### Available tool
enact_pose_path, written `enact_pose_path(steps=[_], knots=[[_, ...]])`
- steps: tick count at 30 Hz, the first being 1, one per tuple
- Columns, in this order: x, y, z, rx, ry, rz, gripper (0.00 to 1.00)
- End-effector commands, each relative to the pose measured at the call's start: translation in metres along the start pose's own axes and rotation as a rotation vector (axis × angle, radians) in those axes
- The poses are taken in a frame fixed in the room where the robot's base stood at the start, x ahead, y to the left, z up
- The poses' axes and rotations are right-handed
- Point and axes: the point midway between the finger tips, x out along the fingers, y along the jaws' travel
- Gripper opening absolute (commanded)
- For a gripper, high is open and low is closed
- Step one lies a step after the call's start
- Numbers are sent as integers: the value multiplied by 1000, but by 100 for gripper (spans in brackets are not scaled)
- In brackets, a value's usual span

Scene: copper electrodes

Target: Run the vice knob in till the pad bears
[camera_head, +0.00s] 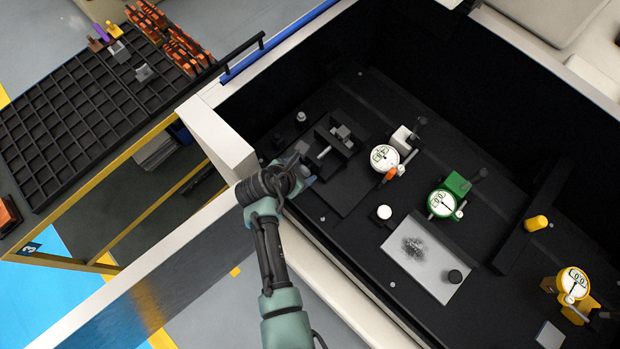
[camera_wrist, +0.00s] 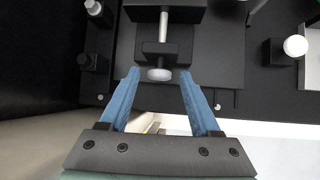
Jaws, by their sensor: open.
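The dark vice (camera_head: 343,149) stands on the black bed in the head view, with a pale screw (camera_head: 325,152) along it. In the wrist view the vice body (camera_wrist: 178,52) is at the top centre. Its light round knob (camera_wrist: 159,75) ends the screw (camera_wrist: 163,28), facing me. My gripper (camera_wrist: 159,76) has two blue fingers spread apart, with the knob between their tips in the picture. I cannot tell whether they reach its depth; no contact shows. In the head view my gripper (camera_head: 306,178) is at the vice's near left. The pad's contact is not clear.
Round dial gauges, white (camera_head: 384,158), green (camera_head: 442,203) and yellow (camera_head: 573,282), stand to the right on the bed. A grey plate (camera_head: 430,262) lies in front. The pale machine wall (camera_head: 215,140) is close left of my arm. A slotted black rack (camera_head: 75,130) stands outside.

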Motion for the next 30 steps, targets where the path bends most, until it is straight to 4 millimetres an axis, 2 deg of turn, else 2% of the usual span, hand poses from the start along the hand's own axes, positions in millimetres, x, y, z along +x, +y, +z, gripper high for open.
enact_pose_path(steps=[1,3,6,23,30], knots=[[11,-1,-3,3,0,0,64],[18,-1,-3,3,0,0,64],[13,0,0,1,0,0,64],[20,0,0,0,0,0,64],[20,0,0,1,0,0,22]])
